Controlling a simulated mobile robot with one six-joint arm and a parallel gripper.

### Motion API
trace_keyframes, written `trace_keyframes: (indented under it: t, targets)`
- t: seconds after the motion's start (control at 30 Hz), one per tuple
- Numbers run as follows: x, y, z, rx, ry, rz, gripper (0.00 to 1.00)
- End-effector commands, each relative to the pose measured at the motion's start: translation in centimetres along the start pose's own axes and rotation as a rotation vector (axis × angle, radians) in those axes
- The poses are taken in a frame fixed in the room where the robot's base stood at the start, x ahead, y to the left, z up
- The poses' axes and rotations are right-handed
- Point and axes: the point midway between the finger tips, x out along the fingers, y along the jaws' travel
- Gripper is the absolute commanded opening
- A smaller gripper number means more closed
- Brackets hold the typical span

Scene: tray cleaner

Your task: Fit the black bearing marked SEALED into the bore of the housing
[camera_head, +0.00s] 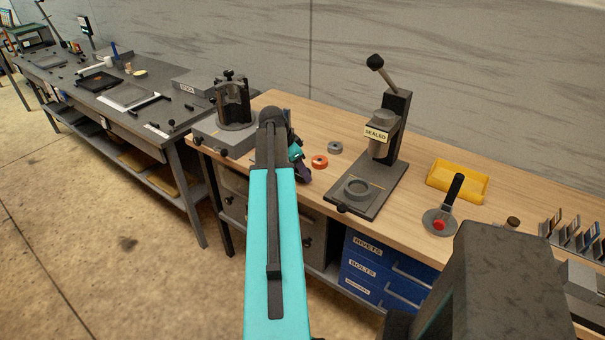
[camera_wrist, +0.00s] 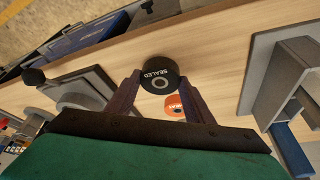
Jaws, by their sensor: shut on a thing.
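The black bearing (camera_wrist: 160,77) marked SEALED is between the fingertips of my gripper (camera_wrist: 160,85) in the wrist view, its marked face toward the camera. My gripper is shut on it. In the head view my gripper (camera_head: 303,172) is over the bench, left of the press, largely behind my arm, and I cannot make out the bearing there. The housing (camera_head: 357,188), a grey ring with an open bore, sits on the base of the press (camera_head: 386,130), which bears a SEALED label. The bearing is apart from the housing.
An orange bearing (camera_head: 320,161) and a grey bearing (camera_head: 335,148) lie on the bench between my gripper and the press. A grey fixture (camera_head: 232,105) stands at left. A yellow tray (camera_head: 457,180) and a red-buttoned tool (camera_head: 440,222) are right of the press.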

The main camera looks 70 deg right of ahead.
Motion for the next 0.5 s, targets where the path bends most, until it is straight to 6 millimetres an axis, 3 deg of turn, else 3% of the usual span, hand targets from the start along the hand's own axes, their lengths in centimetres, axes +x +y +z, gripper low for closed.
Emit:
trace_keyframes:
  t: [0.2,0.5]
  targets:
    - [-1.5,-0.1,-0.7,0.001,0.001,-0.002,0.19]
    - [-2.5,2.5,1.4,0.0,0.001,-0.001,0.19]
